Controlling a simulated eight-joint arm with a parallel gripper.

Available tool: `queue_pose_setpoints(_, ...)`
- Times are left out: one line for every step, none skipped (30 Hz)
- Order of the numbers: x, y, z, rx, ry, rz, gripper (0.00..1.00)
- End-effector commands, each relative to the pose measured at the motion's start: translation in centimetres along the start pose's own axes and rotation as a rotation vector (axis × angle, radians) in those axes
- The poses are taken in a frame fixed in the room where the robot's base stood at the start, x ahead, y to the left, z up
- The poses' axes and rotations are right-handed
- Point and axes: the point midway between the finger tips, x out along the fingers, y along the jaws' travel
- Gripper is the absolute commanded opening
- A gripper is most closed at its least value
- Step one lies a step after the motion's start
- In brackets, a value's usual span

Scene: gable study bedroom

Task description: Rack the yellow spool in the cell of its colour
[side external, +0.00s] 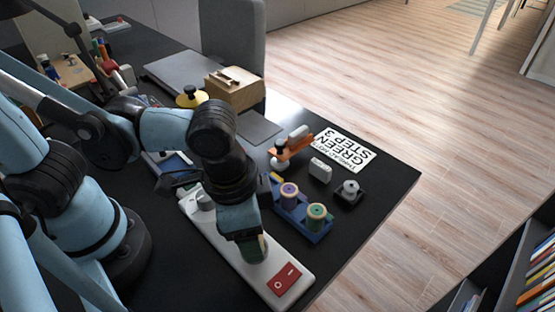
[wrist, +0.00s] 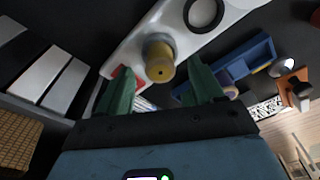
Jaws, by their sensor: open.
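The yellow spool (wrist: 160,70) stands on the white board in the wrist view, its end facing the camera. My gripper (wrist: 160,80) is open, with one green finger on each side of the spool; I cannot tell whether either touches it. In the side view my gripper (side external: 253,248) is low over the white board and hides the spool there. The blue rack (side external: 300,221) lies just to the right, holding a purple-topped spool (side external: 289,191) and a green-topped spool (side external: 316,212). A yellow mark (side external: 277,177) shows at its far end. The rack also appears in the wrist view (wrist: 240,66).
The white board (side external: 230,246) has a red switch plate (side external: 284,279) at its near end. Beyond the rack are a small white block (side external: 320,170), a grey knob on a black base (side external: 350,190), an orange tool (side external: 293,147) and a printed sheet (side external: 344,151). The table's right edge is close.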

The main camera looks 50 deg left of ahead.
Motion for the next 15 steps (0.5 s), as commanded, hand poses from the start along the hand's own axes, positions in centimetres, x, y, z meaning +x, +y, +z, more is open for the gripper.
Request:
queue_pose_setpoints(0.5,0.0,0.0,0.0,0.0,0.0,0.66)
queue_pose_setpoints(0.7,0.0,-0.1,0.0,0.0,0.0,0.66)
queue_pose_setpoints(1.0,0.0,0.0,0.0,0.0,0.0,0.66)
queue_pose_setpoints(1.2,0.0,0.0,0.0,0.001,0.0,0.66)
queue_pose_setpoints(1.4,0.0,0.0,0.0,0.001,0.001,0.66)
queue_pose_setpoints(1.6,0.0,0.0,0.0,0.001,0.001,0.66)
queue_pose_setpoints(1.7,0.0,0.0,0.0,0.001,0.001,0.66)
queue_pose_setpoints(1.8,0.0,0.0,0.0,0.001,0.001,0.66)
queue_pose_setpoints(1.8,0.0,0.0,0.0,0.001,0.001,0.66)
queue_pose_setpoints(1.9,0.0,0.0,0.0,0.001,0.001,0.66)
queue_pose_setpoints(1.9,0.0,0.0,0.0,0.001,0.001,0.66)
queue_pose_setpoints(1.9,0.0,0.0,0.0,0.001,0.001,0.66)
queue_pose_setpoints(1.9,0.0,0.0,0.0,0.001,0.001,0.66)
queue_pose_setpoints(1.9,0.0,0.0,0.0,0.001,0.001,0.66)
queue_pose_setpoints(1.9,0.0,0.0,0.0,0.001,0.001,0.66)
